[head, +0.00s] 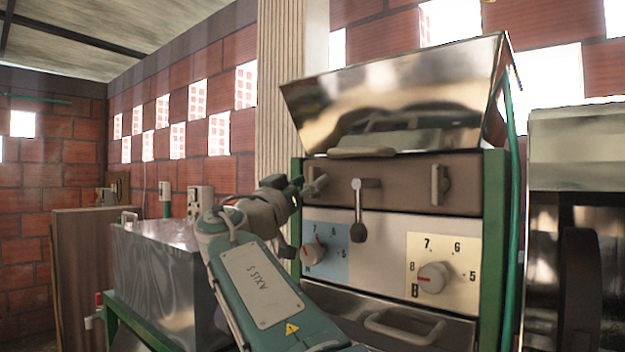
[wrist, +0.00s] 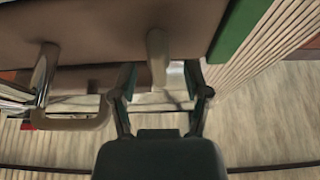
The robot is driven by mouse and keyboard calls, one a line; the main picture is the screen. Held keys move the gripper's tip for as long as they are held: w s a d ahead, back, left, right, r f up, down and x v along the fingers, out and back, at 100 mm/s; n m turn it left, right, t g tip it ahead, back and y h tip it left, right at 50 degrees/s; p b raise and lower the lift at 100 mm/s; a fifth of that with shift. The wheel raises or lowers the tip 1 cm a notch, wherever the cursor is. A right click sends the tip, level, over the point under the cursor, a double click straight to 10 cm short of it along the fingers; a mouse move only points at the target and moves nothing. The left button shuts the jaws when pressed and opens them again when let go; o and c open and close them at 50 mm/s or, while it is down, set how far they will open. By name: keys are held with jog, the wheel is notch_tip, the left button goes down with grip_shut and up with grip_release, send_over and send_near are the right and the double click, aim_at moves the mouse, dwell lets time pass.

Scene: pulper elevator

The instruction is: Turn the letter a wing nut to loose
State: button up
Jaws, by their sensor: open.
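The left wing nut (head: 315,183) is a pale upright tab on the brown panel, above the blue dial plate; no letter shows on it. In the wrist view the pale tab (wrist: 157,58) stands between the two fingers of my open gripper (wrist: 160,80), with a visible gap on each side. In the head view my gripper (head: 294,190) is at the machine's left edge, close beside this wing nut and partly overlapping the view of it. A second wing nut (head: 438,185) is on the right of the same panel, above the dial marked B.
A lever (head: 359,210) hangs between the wing nuts; it shows left of my gripper in the wrist view (wrist: 45,80). Below are a left dial (head: 313,254) and a B dial (head: 432,277). A green post (head: 296,215) borders the panel. A metal box (head: 160,270) stands left.

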jog(key=shift+x, duration=0.9)
jog(key=shift+a, duration=0.2)
